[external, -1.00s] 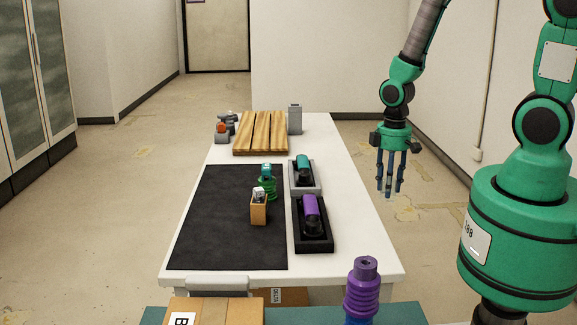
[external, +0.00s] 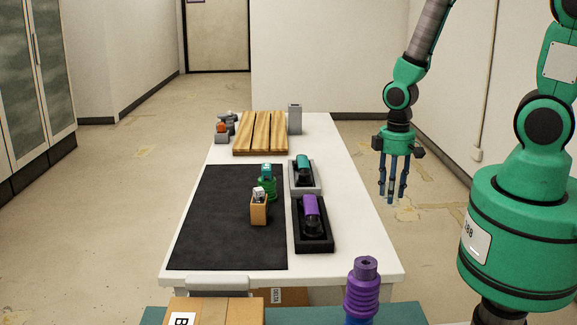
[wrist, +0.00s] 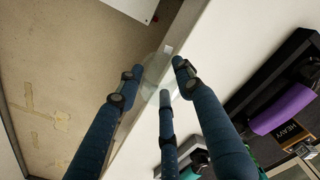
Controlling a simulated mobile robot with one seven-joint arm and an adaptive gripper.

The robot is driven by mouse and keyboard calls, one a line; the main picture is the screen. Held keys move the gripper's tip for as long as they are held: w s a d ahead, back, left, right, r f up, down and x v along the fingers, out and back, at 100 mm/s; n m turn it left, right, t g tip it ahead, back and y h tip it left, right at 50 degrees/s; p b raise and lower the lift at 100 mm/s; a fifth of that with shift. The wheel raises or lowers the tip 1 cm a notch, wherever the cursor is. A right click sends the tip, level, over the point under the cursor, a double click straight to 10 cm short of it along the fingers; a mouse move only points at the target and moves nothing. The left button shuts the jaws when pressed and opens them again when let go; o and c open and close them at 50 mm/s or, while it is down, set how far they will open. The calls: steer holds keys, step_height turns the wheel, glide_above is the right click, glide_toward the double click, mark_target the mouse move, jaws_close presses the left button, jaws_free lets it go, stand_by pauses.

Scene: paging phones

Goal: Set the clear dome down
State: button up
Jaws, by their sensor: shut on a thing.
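The clear dome (wrist: 152,72) shows faintly in the wrist view as a see-through curved shape between my fingertips. In the external view it is too faint to make out. My gripper (external: 392,197) has three blue fingers pointing down and hangs at the right side of the white table (external: 348,205). In the wrist view my gripper (wrist: 159,79) is closed around the dome, above the table's edge, with floor beyond it.
A purple handset (external: 310,206) lies in a black tray and a teal one (external: 304,165) in a grey tray. A dark mat (external: 215,225) bears a small wooden box (external: 259,212) and a green piece (external: 268,188). The table's right strip is bare.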

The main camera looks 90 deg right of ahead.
steer(key=s+a+m, duration=0.1)
steer(key=s+a, duration=0.1)
steer(key=a, duration=0.6)
steer(key=s+a, duration=0.3)
steer(key=a, duration=0.5)
steer(key=shift+s+a+m, duration=0.15)
steer(key=shift+a+m, duration=0.25)
steer(key=w+d, duration=0.1)
steer(key=w, duration=0.4)
steer(key=w+d+f+b, duration=0.1)
steer(key=w, duration=0.4)
steer(key=w+d+b, duration=0.1)
steer(key=w, duration=0.4)
steer(key=shift+w+f, duration=0.2)
steer(key=shift+w, duration=0.15)
steer(key=shift+f, duration=0.1)
steer(key=shift+f+b, duration=0.55)
steer(key=shift+f, duration=1.15)
steer(key=shift+f, duration=0.15)
